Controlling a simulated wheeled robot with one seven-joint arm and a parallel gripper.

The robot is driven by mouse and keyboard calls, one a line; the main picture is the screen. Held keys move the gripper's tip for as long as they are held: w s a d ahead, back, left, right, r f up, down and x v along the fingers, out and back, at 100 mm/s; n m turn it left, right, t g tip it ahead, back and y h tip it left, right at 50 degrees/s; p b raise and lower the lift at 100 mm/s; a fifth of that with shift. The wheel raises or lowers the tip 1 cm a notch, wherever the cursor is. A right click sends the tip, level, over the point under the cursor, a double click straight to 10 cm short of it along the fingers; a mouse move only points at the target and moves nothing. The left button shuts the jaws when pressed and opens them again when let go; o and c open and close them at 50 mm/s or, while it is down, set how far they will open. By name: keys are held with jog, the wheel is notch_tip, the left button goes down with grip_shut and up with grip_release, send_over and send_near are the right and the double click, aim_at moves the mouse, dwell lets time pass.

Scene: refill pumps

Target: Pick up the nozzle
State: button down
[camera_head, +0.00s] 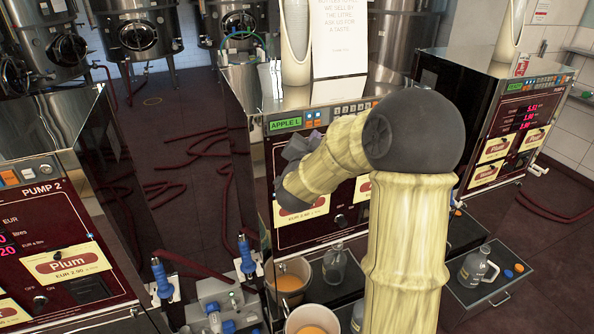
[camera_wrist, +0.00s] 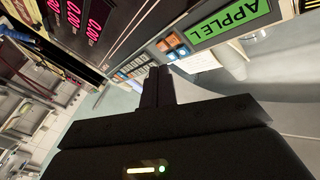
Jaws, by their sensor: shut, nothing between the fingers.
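Two blue-handled nozzles hang upright on the pump sides in the head view: one (camera_head: 246,257) beside the middle pump, one (camera_head: 160,279) to its left by the plum pump. Further blue and grey fittings sit low between them, too jumbled to tell apart. My gripper (camera_head: 297,148) is up in front of the middle pump's panel, mostly hidden by my wrist, well above and right of the nozzles. In the wrist view its dark fingers (camera_wrist: 158,78) are together and empty, pointing at the panel with the green APPLE L label (camera_wrist: 232,20). No nozzle shows clearly there.
Buckets of orange liquid (camera_head: 289,282) and a clear bottle (camera_head: 334,264) stand below the middle pump. Another pump (camera_head: 500,120) is at the right, with a jug (camera_head: 478,267) on a tray below it. Red hoses (camera_head: 205,170) lie on the floor. Steel tanks (camera_head: 137,35) stand behind.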

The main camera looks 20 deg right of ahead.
jog(key=s+a+f+n+g+y, duration=0.4)
jog(key=s+a+f+n+y, duration=0.2)
jog(key=a+f+n+y, duration=0.5)
jog(key=s+a+f+n+g, duration=0.1)
jog(key=s+f+g, duration=0.2)
jog(key=s, duration=0.7)
jog(key=s+a+f+n+g+h, duration=0.1)
jog(key=s+f+g, duration=0.3)
jog(key=s, duration=0.6)
jog(key=shift+g, duration=0.9)
